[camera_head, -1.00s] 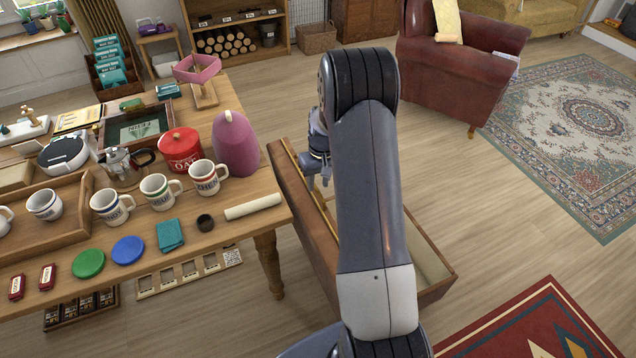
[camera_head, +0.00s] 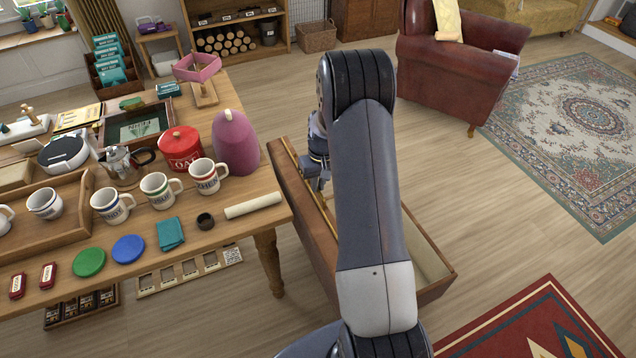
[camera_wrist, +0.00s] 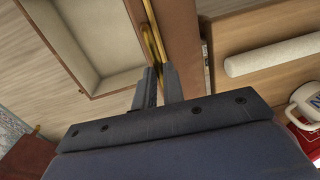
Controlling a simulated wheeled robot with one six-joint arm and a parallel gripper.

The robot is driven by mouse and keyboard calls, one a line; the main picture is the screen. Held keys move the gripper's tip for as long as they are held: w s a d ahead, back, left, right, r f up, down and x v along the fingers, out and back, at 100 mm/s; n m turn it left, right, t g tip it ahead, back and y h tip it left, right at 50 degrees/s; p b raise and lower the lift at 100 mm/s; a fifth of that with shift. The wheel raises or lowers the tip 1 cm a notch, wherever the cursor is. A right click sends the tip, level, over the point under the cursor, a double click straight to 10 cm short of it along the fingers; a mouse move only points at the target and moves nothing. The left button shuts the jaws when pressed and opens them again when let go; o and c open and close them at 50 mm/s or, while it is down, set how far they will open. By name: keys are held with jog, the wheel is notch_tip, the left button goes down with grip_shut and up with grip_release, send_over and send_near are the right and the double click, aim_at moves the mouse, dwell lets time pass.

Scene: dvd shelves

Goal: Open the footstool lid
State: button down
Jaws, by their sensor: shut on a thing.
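The footstool is a brown wooden box with a cream interior (camera_head: 432,262), standing on the floor to the right of the table. Its lid (camera_head: 296,205) is a brown panel raised steeply at the box's left side, so the inside shows. In the wrist view the lid (camera_wrist: 185,45) has a brass strip or handle (camera_wrist: 152,42) along it, and the open box (camera_wrist: 85,35) lies to its left. My gripper (camera_wrist: 158,78) is shut on the lid at this brass part. In the head view my gripper (camera_head: 316,182) is partly seen; my arm hides part of the box.
The wooden table (camera_head: 230,235) stands close left of the lid, with mugs, a pink cover (camera_head: 235,145) and a cream roll (camera_head: 252,205) near that edge. A red armchair (camera_head: 455,75) is behind right. A red rug (camera_head: 535,325) lies front right. Floor right of the box is clear.

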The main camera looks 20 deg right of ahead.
jog(key=d+b, duration=0.1)
jog(key=d, duration=1)
jog(key=shift+b, duration=0.4)
jog(key=shift+r, duration=0.1)
jog(key=c, duration=1.5)
grip_release()
jog(key=shift+a, duration=0.1)
jog(key=r, duration=0.7)
jog(key=d+r+b, duration=0.1)
jog(key=r, duration=0.2)
jog(key=shift+r, duration=0.4)
jog(key=shift+a, duration=0.1)
